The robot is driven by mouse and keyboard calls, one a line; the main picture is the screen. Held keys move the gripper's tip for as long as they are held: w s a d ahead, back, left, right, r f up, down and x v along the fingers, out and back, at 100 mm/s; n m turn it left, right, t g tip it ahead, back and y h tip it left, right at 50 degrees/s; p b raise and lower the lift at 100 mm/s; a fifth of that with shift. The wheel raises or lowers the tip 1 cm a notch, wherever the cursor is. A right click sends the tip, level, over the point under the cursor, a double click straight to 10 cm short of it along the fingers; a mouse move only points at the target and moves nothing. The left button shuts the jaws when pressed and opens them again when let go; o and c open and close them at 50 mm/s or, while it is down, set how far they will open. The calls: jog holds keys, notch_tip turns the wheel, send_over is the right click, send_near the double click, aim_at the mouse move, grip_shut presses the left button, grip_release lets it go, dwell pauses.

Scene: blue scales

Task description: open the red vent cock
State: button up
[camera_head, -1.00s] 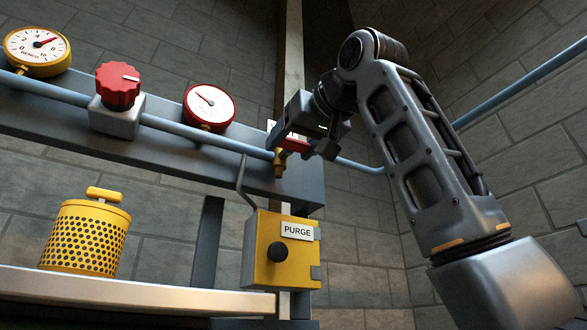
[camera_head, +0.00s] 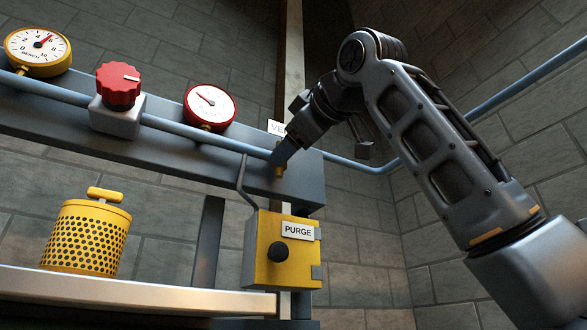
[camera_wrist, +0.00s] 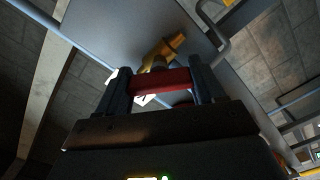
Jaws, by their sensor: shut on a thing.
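The red handle (camera_wrist: 160,80) of the vent cock lies crosswise between the two fingers of my gripper (camera_wrist: 161,85) in the wrist view. My gripper is shut on it. Its brass body (camera_wrist: 163,48) shows just beyond the handle. In the head view my gripper (camera_head: 284,153) reaches down and left onto the cock at the pipe's right part. It hides the red handle there. Only a bit of the brass body (camera_head: 279,171) shows below it. The white vent label (camera_head: 277,127) behind is partly covered.
A red knob (camera_head: 118,86), a yellow bench gauge (camera_head: 37,52) and a red gauge (camera_head: 209,106) sit left along the blue pipe (camera_head: 190,134). The yellow purge box (camera_head: 275,262) is just below. A yellow perforated canister (camera_head: 86,236) stands on the shelf (camera_head: 150,297).

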jog(key=n, duration=0.4)
jog(key=shift+s+n, duration=0.1)
jog(key=shift+n, duration=0.2)
jog(key=shift+a+f+n, duration=0.1)
jog(key=shift+n, duration=1.3)
jog(key=o, duration=1)
jog(key=shift+o, duration=0.2)
jog(key=b+v, duration=0.2)
jog(key=v, duration=0.5)
jog(key=shift+s+d+b, duration=0.25)
jog(key=shift+s+b, duration=0.05)
jog(key=shift+s, duration=0.05)
